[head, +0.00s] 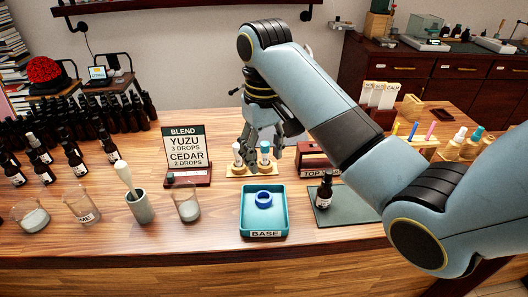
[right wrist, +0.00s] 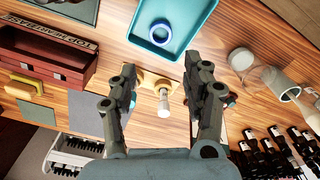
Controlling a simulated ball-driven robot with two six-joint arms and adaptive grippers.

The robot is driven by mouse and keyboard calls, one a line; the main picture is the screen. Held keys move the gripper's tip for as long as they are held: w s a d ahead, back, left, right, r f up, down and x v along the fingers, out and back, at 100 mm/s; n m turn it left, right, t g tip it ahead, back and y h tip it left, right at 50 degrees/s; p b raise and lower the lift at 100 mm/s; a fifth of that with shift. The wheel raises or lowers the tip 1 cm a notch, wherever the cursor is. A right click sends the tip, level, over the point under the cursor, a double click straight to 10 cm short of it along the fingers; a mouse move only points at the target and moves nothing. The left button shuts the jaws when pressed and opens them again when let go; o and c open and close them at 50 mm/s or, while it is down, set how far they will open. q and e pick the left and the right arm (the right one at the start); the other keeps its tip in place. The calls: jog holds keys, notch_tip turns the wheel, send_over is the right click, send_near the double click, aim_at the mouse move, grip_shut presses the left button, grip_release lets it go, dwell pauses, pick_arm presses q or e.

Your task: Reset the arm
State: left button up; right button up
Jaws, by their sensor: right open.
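My right gripper (head: 262,150) hangs over a small wooden dropper stand (head: 250,171) and is open. In the right wrist view, its two fingers (right wrist: 162,82) spread to either side of a pale-topped dropper (right wrist: 163,96), with nothing clamped between them. In the head view a white-topped dropper (head: 238,155) and a teal-topped dropper (head: 265,154) stand upright in the stand. The fingers partly hide the stand, and I cannot tell whether they touch a dropper. My right arm (head: 335,105) reaches across from the right. My left gripper is out of view.
A teal tray marked BASE (head: 264,235) holds a blue ring in front of the stand. A blend sign (head: 187,150), a mortar (head: 141,207) and beakers stand left. A red box (head: 318,158) and a dark bottle (head: 324,191) on a mat are right.

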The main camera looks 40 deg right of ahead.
jog(key=shift+f, duration=0.1)
jog(key=s+n+t, duration=0.2)
jog(key=s+t, duration=0.2)
jog(key=s, duration=1.8)
notch_tip(320, 180, down, 42)
jog(key=s+d+g+b, duration=0.2)
jog(key=b, duration=1.2)
jog(key=s+f+b, duration=0.4)
jog(key=s+f, duration=0.5)
jog(key=f, duration=0.2)
jog(key=s+f+g+b, duration=0.1)
jog(key=s+f+b, duration=0.4)
jog(key=s+f, duration=0.4)
notch_tip(320, 180, down, 3)
jog(key=shift+d+f+m+h, duration=0.2)
jog(key=shift+d+m+h, duration=0.1)
jog(key=shift+d+h, duration=0.1)
